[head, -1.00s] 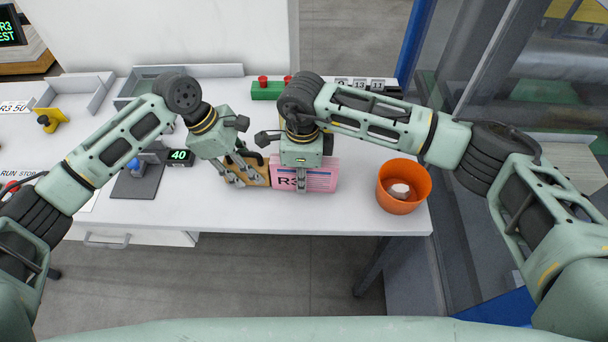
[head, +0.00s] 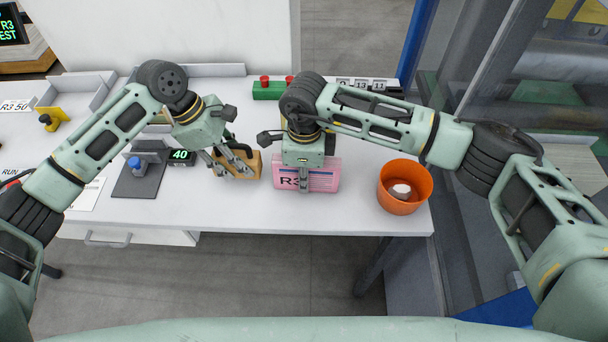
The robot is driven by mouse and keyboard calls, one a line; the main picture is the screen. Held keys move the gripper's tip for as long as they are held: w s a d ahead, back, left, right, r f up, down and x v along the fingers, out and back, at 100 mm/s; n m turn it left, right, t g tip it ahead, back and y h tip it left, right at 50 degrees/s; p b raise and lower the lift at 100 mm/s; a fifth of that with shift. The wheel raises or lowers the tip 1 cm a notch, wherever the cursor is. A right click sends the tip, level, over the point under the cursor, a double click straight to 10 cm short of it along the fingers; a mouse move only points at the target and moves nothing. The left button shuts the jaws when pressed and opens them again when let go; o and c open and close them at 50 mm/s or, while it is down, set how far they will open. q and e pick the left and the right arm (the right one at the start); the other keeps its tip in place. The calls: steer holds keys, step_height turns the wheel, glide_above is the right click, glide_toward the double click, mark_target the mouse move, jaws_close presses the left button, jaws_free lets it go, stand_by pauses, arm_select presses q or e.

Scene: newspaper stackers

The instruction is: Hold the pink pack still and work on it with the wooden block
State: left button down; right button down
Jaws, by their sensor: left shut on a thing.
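The pink pack (head: 322,179), marked R3, stands on the white table in front of me. My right gripper (head: 304,184) reaches down over it from above, with a finger in front of its face. The far side of this grip is hidden, so I cannot tell whether it is closed. My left gripper (head: 233,170) is shut on the wooden block (head: 252,163), left of the pack. A gap of bare table shows between block and pack.
An orange bin (head: 404,188) with a pale crumpled thing in it stands at the table's right edge. A display reading 40 (head: 180,156) and a dark stand with a blue knob (head: 136,164) are left of the block. The front table strip is clear.

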mark_target(230, 144)
arm_select(q)
steer(key=shift+r, duration=2.3)
arm_select(e)
steer(key=c, duration=1.4)
jaws_free()
step_height(230, 144, up, 12)
